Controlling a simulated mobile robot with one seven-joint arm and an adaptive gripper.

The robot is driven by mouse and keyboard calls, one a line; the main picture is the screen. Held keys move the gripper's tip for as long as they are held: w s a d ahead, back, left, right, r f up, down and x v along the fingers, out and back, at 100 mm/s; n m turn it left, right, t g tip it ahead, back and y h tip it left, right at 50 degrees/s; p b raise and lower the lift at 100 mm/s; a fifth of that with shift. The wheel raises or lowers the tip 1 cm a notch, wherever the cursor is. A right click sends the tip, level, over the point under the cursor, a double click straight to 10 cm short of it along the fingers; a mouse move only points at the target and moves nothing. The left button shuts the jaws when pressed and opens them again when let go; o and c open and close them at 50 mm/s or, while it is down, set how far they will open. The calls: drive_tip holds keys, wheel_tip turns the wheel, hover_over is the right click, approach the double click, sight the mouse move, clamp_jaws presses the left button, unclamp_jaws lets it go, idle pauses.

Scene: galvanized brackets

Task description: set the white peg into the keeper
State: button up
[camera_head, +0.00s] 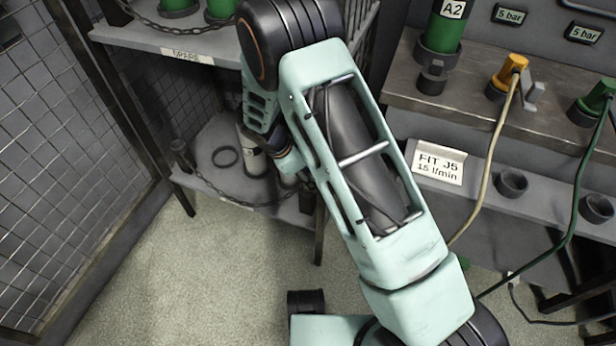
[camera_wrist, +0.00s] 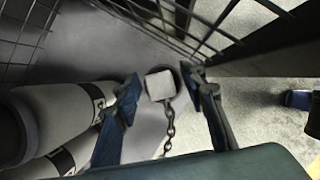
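The white peg (camera_wrist: 160,85) shows end-on in the wrist view as a small pale square block. A dark round post end (camera_wrist: 180,74), possibly the keeper, shows partly behind the peg. A chain (camera_wrist: 169,128) hangs from just under the peg in this picture; its upper end is hidden. In the head view, a dark-capped post (camera_head: 180,150) with a chain stands at the lower shelf's front-left corner. My arm hides the peg and most of my gripper there.
A mesh fence (camera_head: 70,190) stands left of the shelf unit. A bench with hoses (camera_head: 480,120) stands right.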

drive_tip(key=p+v, duration=0.3)
drive_tip(key=v, duration=0.9)
drive_tip(key=shift+r+p, duration=0.3)
drive_tip(key=shift+p, duration=0.05)
